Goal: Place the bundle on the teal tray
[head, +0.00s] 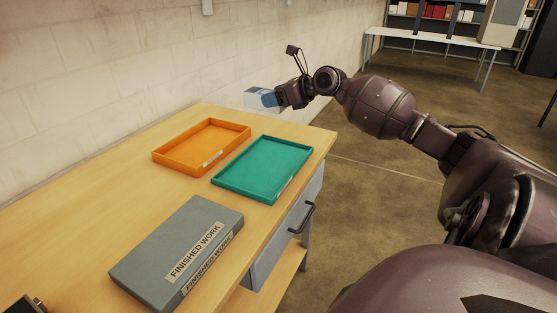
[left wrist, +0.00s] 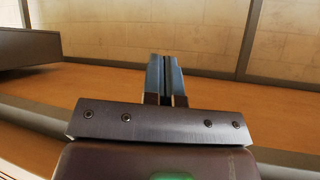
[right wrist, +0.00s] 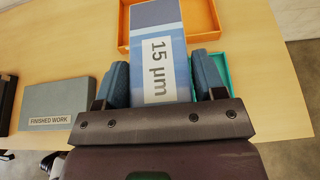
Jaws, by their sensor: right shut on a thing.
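The bundle is a flat blue and white packet marked "15 µm" (right wrist: 157,50). My right gripper (right wrist: 157,85) is shut on it, with one finger on each side. In the head view the bundle (head: 262,98) is held in the air above the table's far end, behind the trays. The teal tray (head: 262,168) lies empty on the table. In the right wrist view the teal tray (right wrist: 223,68) is partly hidden behind my right finger. My left gripper (left wrist: 165,75) is shut, with its fingers together and nothing visible between them.
An empty orange tray (head: 202,147) lies left of the teal tray. A grey box labelled "FINISHED WORK" (head: 178,252) lies nearer on the table (head: 90,200). A pale wall (head: 90,70) runs along the table's back. A drawer handle (head: 303,218) sticks out below the right edge.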

